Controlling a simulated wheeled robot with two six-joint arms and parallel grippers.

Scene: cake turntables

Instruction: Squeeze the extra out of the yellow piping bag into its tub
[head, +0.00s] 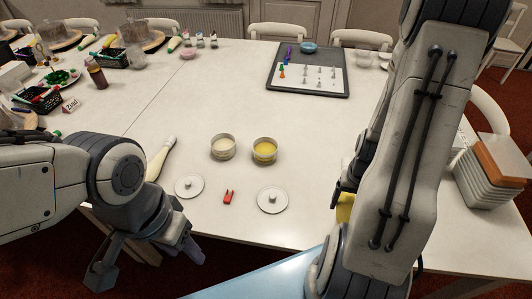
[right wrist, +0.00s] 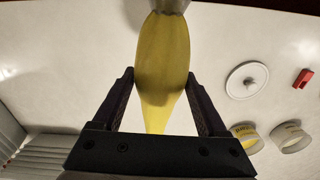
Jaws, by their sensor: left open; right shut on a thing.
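The yellow piping bag (right wrist: 163,50) is between the fingers of my right gripper (right wrist: 161,80), which is shut on it; a grey piece shows at the bag's top end in the right wrist view. In the head view only a bit of the bag (head: 345,208) shows beside my right arm, right of the tubs. The tub with yellow filling (head: 265,151) stands open on the table; it also shows in the right wrist view (right wrist: 246,138). My left gripper (head: 148,262) is open and empty at the table's near left edge.
A tub with pale filling (head: 223,147) stands left of the yellow one. Two white lids (head: 189,187) (head: 272,200) and a red clip (head: 229,197) lie nearer. A pale piping bag (head: 161,158) lies left. A dark tray (head: 308,75) is farther back. The table's middle is clear.

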